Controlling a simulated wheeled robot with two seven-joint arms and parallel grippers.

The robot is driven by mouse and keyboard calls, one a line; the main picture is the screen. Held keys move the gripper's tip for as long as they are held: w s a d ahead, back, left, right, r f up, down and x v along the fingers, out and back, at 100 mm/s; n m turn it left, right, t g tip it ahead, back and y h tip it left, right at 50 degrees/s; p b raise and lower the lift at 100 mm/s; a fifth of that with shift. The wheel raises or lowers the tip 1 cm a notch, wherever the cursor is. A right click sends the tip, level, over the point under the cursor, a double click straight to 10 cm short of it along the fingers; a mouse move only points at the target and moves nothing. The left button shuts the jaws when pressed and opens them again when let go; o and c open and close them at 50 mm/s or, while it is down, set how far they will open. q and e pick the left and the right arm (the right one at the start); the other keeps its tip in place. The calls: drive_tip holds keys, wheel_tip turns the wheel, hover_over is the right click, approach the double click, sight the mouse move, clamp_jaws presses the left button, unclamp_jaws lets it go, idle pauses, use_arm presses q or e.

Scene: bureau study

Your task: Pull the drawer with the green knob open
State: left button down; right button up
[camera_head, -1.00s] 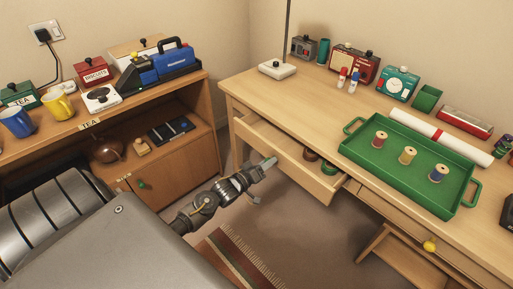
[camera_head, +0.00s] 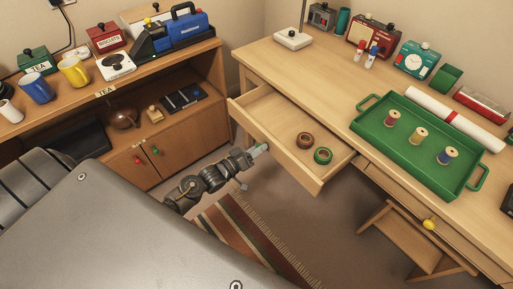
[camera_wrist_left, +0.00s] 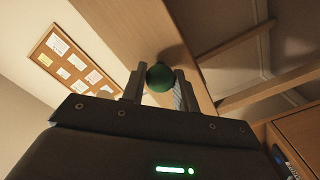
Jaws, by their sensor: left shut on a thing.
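The desk drawer (camera_head: 262,112) is pulled out from the desk, with its inside in view. My left gripper (camera_head: 262,149) is at the drawer's front face. In the left wrist view, the green knob (camera_wrist_left: 160,77) sits between the two fingers of my left gripper (camera_wrist_left: 158,88), which are shut on it. In the head view the knob is mostly hidden by the fingers. My right gripper is not in view.
A green tray (camera_head: 380,139) with several thread spools stands on the desk right of the drawer. Another drawer has a yellow knob (camera_head: 429,224). A low cabinet (camera_head: 165,150) stands at the left. A striped rug (camera_head: 243,235) lies on the floor below.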

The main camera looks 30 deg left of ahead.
use_arm(q)
drive_tip(key=c, duration=1.1)
unclamp_jaws()
drive_tip(key=shift+o, duration=0.2)
drive_tip(key=v, duration=1.1)
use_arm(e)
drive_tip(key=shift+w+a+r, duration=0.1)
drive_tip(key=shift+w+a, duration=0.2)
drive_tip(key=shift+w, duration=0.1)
use_arm(q)
drive_tip(key=shift+d+f, duration=0.1)
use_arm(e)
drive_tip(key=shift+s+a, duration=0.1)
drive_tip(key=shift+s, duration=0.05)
